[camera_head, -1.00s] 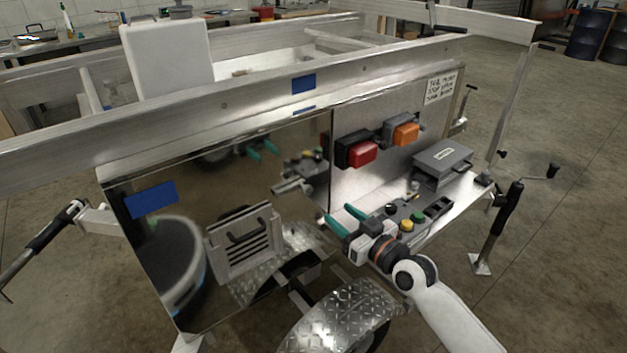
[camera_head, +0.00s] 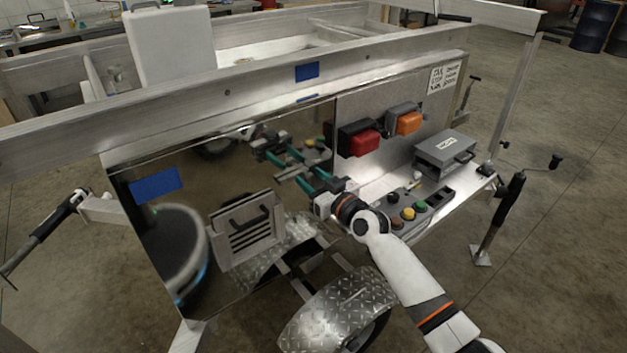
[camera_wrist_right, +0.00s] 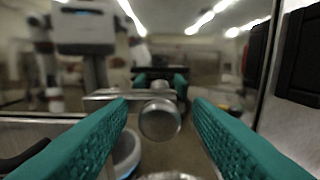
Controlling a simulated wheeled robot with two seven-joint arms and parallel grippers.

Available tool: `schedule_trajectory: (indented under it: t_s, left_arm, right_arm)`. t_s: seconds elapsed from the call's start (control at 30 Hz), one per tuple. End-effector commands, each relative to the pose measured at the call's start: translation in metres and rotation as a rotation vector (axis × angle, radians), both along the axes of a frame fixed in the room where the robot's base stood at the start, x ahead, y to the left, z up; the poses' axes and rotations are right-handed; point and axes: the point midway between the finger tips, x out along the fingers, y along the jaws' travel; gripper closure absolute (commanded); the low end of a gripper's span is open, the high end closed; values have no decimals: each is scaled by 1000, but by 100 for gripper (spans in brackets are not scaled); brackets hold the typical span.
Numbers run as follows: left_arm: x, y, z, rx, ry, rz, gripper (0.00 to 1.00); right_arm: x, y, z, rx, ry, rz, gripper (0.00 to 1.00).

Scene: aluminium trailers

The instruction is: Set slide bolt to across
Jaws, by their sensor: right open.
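The slide bolt is on the polished side panel (camera_head: 195,200) of the trailer, left of the panel's vertical edge. In the head view it is small and largely confused with my gripper and its reflection. In the right wrist view its round metal knob (camera_wrist_right: 160,120) faces me, with a horizontal metal rod (camera_wrist_right: 112,95) behind it to the left. My right gripper (camera_head: 308,179) is open, its teal fingers pointing at the panel. In the right wrist view the knob appears between the parted fingers, with a gap on each side; whether it lies within their reach I cannot tell. My left gripper is not in view.
Right of the bolt are a red box (camera_head: 360,143) and an orange box (camera_head: 408,122). Below them, a shelf carries a button panel (camera_head: 402,213) and a grey case (camera_head: 445,152). A vent plate (camera_head: 246,231) and a fender (camera_head: 325,322) are lower left. The panel mirrors my arm.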

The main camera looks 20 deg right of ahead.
Motion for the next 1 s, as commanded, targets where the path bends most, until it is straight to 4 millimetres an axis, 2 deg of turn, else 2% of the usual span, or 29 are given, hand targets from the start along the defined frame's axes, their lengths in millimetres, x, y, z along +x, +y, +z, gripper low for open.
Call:
schedule_trajectory:
  t_s: [0.07,0.37,0.57,0.8,1.0]
  left_arm:
    - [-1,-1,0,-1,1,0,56]
    - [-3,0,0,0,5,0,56]
    - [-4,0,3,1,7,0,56]
    - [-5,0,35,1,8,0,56]
    - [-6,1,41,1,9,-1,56]
  right_arm:
    - [0,0,0,0,0,0,54]
    - [0,0,0,1,0,0,100]
    - [-2,3,1,2,2,0,100]
    - [-16,42,4,4,6,2,100]
    - [-22,59,1,2,3,1,100]
